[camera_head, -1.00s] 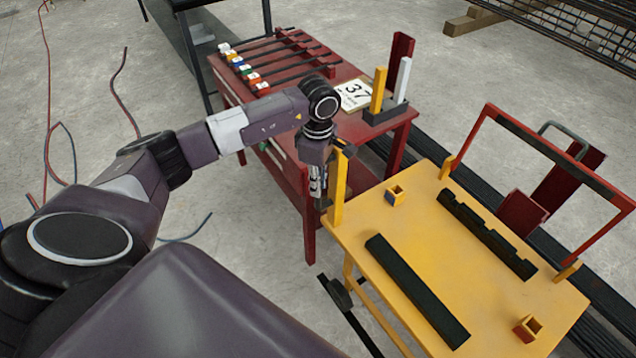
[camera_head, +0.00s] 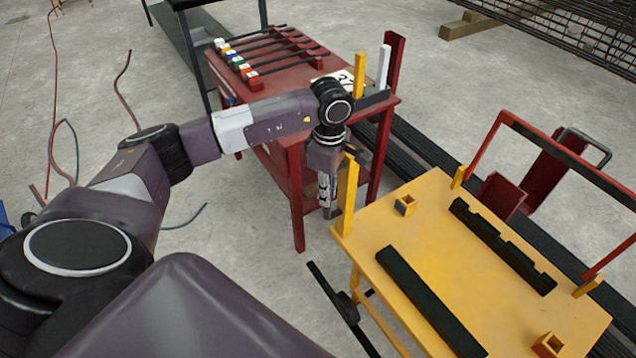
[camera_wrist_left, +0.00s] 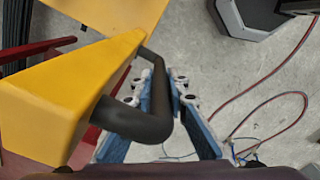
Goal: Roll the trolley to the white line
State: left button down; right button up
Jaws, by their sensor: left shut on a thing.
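The trolley (camera_head: 425,235) is a yellow table on legs with an upright yellow post (camera_head: 347,200) at its near left corner. In the left wrist view the yellow post (camera_wrist_left: 70,95) carries a black handle bar (camera_wrist_left: 135,120). My left gripper (camera_head: 328,190) is beside the post in the head view. In the left wrist view its blue fingers (camera_wrist_left: 167,95) are shut on the handle. My right gripper is not in view. No white line shows.
A red table (camera_head: 290,80) with rods and a number card stands behind the trolley on the left. Dark bars (camera_head: 430,155) lie on the floor behind the trolley. Red and blue cables (camera_head: 60,150) lie on the left floor.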

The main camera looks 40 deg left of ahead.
pick_arm(q)
jog(key=d, duration=0.1)
jog(key=s+d, duration=0.1)
jog(key=d, duration=0.2)
jog(key=shift+s, duration=0.4)
jog(key=c, duration=2.3)
grip_release()
jog(key=shift+d, duration=0.15)
jog(key=o, duration=0.4)
jog(key=shift+d+r, duration=0.1)
jog(key=shift+d, duration=0.15)
notch_tip(320, 180, up, 12)
jog(key=shift+a+f, duration=0.1)
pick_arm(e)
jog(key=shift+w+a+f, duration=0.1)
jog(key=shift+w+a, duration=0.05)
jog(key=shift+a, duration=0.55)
